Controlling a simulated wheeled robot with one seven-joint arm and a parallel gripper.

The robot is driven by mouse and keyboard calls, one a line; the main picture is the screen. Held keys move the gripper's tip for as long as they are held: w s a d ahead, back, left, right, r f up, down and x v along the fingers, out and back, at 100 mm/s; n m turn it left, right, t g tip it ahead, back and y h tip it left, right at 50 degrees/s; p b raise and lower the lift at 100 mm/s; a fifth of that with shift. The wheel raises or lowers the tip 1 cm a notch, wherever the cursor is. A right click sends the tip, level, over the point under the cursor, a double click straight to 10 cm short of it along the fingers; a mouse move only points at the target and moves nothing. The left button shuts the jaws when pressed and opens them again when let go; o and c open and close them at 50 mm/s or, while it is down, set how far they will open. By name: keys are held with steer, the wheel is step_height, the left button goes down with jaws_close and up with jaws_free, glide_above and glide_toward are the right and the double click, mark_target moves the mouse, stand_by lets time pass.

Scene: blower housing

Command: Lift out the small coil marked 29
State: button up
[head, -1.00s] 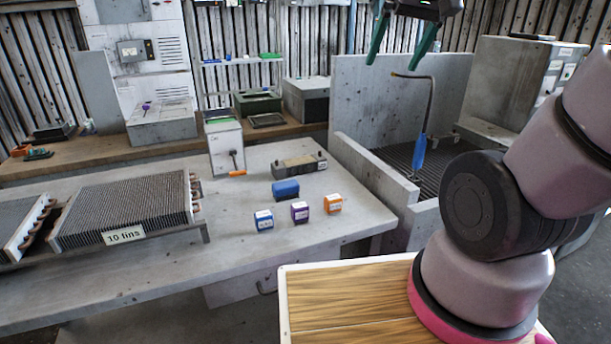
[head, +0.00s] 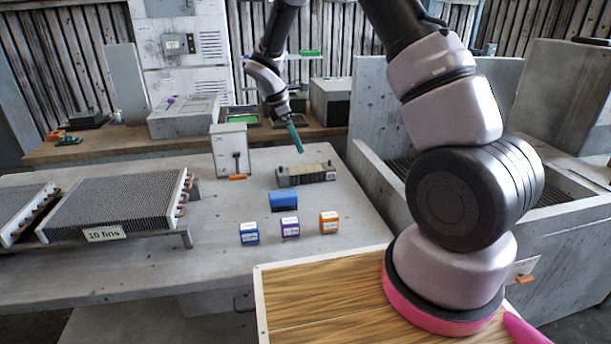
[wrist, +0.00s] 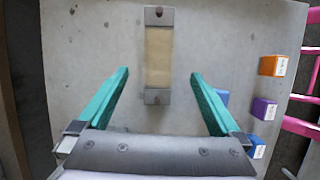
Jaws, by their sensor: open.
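A small grey coil with a tan top (head: 305,176) lies on the grey table behind the blue comb-like block. No number is legible on it. The wrist view shows this coil (wrist: 158,58) from above, with a dark end piece at each end. My gripper (head: 296,140) is above the table just behind and left of the coil in the head view, where only one teal finger shows clearly. In the wrist view my gripper (wrist: 160,74) is open and empty, its two teal fingers wide apart. The coil's near end appears between them, and they do not visibly touch it.
A blue comb-like block (head: 283,201) and blue (head: 249,233), purple (head: 290,227) and orange (head: 329,222) labelled cubes are in front of the coil. A grey box with an orange handle (head: 230,152) stands left. A large coil labelled "10 fins" (head: 112,205) lies farther left.

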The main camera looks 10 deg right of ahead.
glide_above(305, 168)
steer(key=a, duration=0.2)
steer(key=shift+n, duration=0.4)
steer(key=f, duration=0.6)
steer(key=shift+s+d, duration=0.1)
steer(key=shift+s, duration=0.1)
steer(key=shift+x, duration=3.15)
jaws_close()
